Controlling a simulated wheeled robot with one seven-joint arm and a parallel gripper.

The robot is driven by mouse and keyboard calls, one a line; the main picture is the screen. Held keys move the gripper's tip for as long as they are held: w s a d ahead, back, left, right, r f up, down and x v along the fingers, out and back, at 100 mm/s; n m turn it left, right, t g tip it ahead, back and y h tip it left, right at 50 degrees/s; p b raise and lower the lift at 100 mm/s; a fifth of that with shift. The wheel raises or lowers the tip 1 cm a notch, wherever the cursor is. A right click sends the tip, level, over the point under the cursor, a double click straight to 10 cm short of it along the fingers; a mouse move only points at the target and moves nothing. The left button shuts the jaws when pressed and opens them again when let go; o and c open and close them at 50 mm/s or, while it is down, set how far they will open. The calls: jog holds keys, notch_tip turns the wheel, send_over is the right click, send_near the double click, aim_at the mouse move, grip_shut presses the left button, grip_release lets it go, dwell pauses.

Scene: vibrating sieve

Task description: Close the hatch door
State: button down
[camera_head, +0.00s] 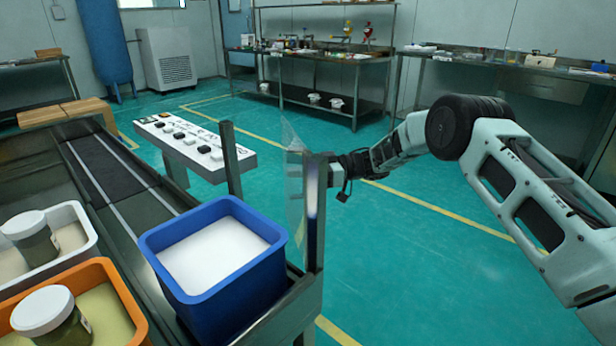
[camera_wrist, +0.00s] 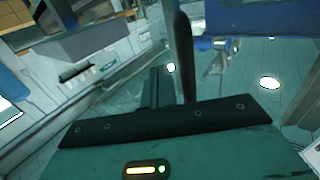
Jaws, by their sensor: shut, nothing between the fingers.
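The hatch door (camera_head: 294,190) looks like a thin clear panel standing upright by a metal post (camera_head: 316,235) at the right side of the machine frame. It is seen nearly edge-on, so its exact angle is hard to tell. My gripper (camera_head: 336,172) is just right of the post and panel, at about the panel's upper-middle height. Its fingers are shut and empty. Part of the tips may be hidden behind the post; I cannot tell whether they touch the door. In the wrist view, dark parts of my gripper point away from the camera, and the door is not clearly identifiable.
A blue bin (camera_head: 160,262) of white powder stands on the frame, left of the door. An orange tray (camera_head: 122,290) and a white tray (camera_head: 86,226) hold jars. A white button panel (camera_head: 180,142) is behind. Green floor (camera_head: 420,250) right of the frame is clear.

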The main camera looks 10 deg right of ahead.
jog(key=s+a, duration=0.2)
jog(key=a, duration=0.7)
jog(key=shift+p, duration=0.4)
